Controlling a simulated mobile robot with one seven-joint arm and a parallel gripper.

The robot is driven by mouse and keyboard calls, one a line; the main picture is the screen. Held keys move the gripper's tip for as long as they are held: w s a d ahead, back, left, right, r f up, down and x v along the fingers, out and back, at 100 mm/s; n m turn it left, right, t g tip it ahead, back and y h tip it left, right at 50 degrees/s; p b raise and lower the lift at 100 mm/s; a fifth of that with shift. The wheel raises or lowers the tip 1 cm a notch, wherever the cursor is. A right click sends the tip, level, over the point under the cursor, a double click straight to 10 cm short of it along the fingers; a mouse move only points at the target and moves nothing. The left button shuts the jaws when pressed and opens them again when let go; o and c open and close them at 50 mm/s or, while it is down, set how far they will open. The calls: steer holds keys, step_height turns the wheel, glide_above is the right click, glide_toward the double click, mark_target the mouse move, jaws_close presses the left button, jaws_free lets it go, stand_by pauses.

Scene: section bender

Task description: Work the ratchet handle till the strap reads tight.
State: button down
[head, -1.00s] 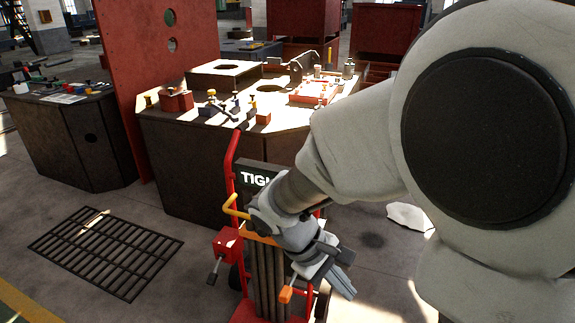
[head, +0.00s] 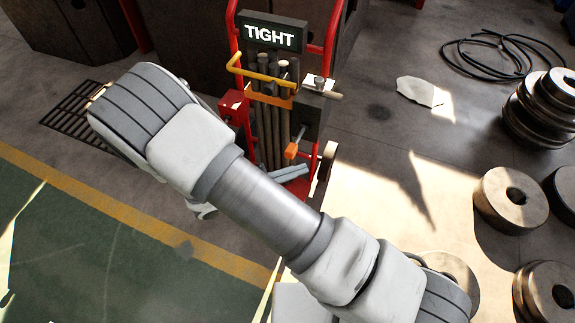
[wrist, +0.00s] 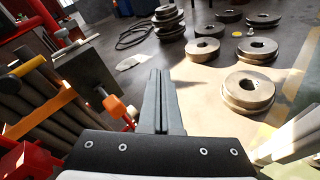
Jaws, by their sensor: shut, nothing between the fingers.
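The ratchet handle (head: 291,151), with an orange grip, hangs down from the dark ratchet box (head: 308,115) on the right of the red cart. The orange strap (head: 268,97) wraps the upright bars. The sign (head: 273,33) above reads TIGHT. My gripper (head: 303,169) shows only as grey fingers past my forearm, low near the cart, below the handle in the picture. In the wrist view my gripper (wrist: 160,75) is shut and empty, fingers together. The handle grip (wrist: 115,106) is left of the fingers, apart from them.
A yellow bar (head: 262,78) crosses the front of the bars. A red box (head: 234,108) sits on the cart's left side. Heavy rings (head: 511,198) and a coiled cable (head: 505,55) lie to the right. A floor grate (head: 72,118) is at left.

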mark_target(289, 153)
steer(key=s+a+f+n+t+y+b, duration=0.1)
steer(key=a+f+n+t+y, duration=0.2)
steer(key=f+n+t, duration=0.3)
steer(key=s+a+f+n+t+y+b, duration=0.1)
steer(key=a+f+n+t+y, duration=0.25)
steer(key=f+n, duration=0.35)
steer(key=w+d+r+m+b, duration=0.1)
steer(key=w+d+r+b, duration=0.1)
steer(key=w, duration=0.7)
steer(key=shift+w+d+r+b, duration=0.4)
steer(key=shift+d+r, duration=0.5)
steer(key=shift+d, duration=0.1)
steer(key=shift+t, duration=0.25)
step_height(289, 153, up, 5)
steer(key=g+y+p, duration=0.1)
steer(key=g+p, duration=0.1)
steer(key=p, duration=0.8)
steer(key=shift+w+f+g, duration=0.1)
steer(key=shift+g, duration=0.3)
steer(key=shift+w+d+r+y+p, duration=0.15)
steer(key=shift+r+y+p, duration=0.1)
steer(key=shift+r+p, duration=0.4)
steer(key=shift+f, duration=0.1)
